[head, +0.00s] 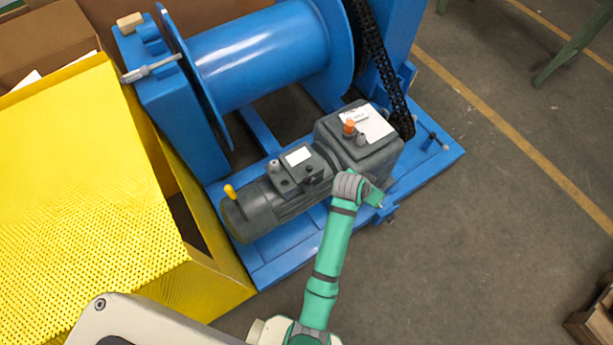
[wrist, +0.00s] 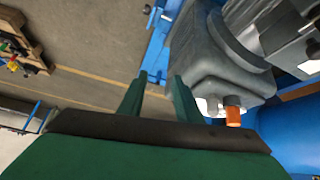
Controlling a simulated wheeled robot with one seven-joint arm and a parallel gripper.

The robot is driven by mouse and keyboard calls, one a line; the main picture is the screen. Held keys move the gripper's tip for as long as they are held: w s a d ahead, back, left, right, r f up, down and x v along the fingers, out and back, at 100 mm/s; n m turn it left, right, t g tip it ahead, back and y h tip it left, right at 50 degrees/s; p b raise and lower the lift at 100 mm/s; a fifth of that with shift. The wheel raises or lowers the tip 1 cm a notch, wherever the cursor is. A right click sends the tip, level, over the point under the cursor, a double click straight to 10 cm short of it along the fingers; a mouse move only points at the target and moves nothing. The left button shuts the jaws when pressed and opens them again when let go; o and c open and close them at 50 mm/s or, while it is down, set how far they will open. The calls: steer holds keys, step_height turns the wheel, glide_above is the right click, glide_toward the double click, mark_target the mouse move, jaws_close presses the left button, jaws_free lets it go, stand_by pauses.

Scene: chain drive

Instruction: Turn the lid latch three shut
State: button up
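No part that I can clearly tell as lid latch three shows in either view. The grey motor and gearbox unit (head: 345,148) sits on the blue winch frame, with an orange cap (head: 349,127) on the gearbox and a small terminal box (head: 297,168) on the motor. My gripper (head: 377,197) is at the gearbox's near right side in the head view; its fingertips are too small there to read. In the wrist view my gripper (wrist: 159,76) has its two green fingers apart with nothing between them. The gearbox (wrist: 215,60) and orange cap (wrist: 233,115) are right of the fingers.
A blue drum (head: 260,55) and a dark chain (head: 385,70) stand behind the motor. A yellow perforated guard (head: 80,165) stands at left. The floor (head: 480,220) at right is clear up to a wooden crate (head: 597,322) in the corner.

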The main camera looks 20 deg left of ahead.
steer(key=w+a+r+m+g+y, duration=0.1)
steer(key=w+a+r+m+g, duration=0.15)
steer(key=a, duration=0.85)
steer(key=r+g+y, duration=0.2)
steer(key=g, duration=0.2)
glide_above(306, 179)
steer(key=shift+t, duration=0.25)
step_height(306, 179, down, 8)
steer(key=shift+f, duration=0.1)
steer(key=shift+w+d+f, duration=0.1)
steer(key=shift+d+f, duration=0.05)
steer(key=shift+f, duration=0.75)
jaws_close()
